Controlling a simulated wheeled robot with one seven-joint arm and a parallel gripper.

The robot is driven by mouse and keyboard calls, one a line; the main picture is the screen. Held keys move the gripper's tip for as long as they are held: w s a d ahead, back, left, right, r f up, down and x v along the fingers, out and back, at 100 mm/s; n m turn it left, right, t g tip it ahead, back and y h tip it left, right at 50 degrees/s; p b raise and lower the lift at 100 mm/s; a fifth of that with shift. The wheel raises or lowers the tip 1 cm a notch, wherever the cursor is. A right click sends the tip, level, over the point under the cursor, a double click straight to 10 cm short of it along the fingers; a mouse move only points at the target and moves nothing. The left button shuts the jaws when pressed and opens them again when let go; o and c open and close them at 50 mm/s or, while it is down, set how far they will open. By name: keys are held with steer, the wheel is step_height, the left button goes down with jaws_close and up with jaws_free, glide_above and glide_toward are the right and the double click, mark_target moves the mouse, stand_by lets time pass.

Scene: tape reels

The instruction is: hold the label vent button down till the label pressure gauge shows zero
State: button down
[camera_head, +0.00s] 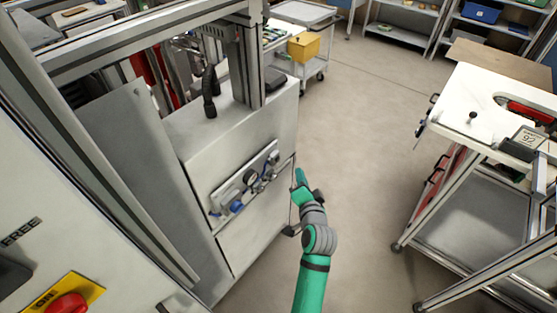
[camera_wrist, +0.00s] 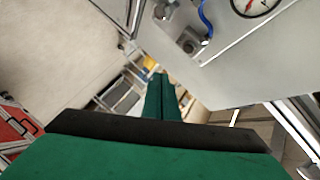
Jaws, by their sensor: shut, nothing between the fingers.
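The pneumatic panel (camera_head: 244,184) is on the side of the grey machine cabinet. A round pressure gauge (camera_head: 250,178) with a white face sits on it. In the wrist view the gauge (camera_wrist: 254,4) is cut off by the top edge; a red needle shows, but I cannot read its value. A dark square fitting with a round front (camera_wrist: 188,42), which may be the vent button, sits beside a blue tube (camera_wrist: 206,18). My gripper (camera_head: 299,176) is shut and empty, just right of the panel. In the wrist view its fingertips (camera_wrist: 159,76) appear apart from the fitting.
The grey cabinet (camera_head: 262,228) stands close left of my arm. A white-topped workbench (camera_head: 480,110) is at the right, and a trolley with a yellow box (camera_head: 304,47) is behind. Open floor (camera_head: 360,130) lies between. A red knob (camera_head: 66,304) is at the lower left.

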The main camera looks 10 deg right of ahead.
steer(key=shift+w+a, duration=0.85)
steer(key=shift+w, duration=0.25)
steer(key=shift+w+a, duration=0.85)
steer(key=shift+w, duration=0.2)
steer(key=shift+w, duration=0.1)
stand_by(0.4)
steer(key=shift+w+a, duration=0.25)
steer(key=shift+w+a, duration=0.35)
steer(key=shift+w, duration=0.05)
stand_by(3.1)
steer(key=shift+s+d, duration=0.1)
steer(key=shift+s, duration=0.1)
stand_by(0.3)
steer(key=shift+s+d, duration=0.45)
steer(key=shift+s, duration=0.05)
steer(key=shift+s+d, duration=0.8)
steer(key=shift+s, duration=0.2)
steer(key=shift+s+d, duration=0.75)
steer(key=shift+s, duration=0.2)
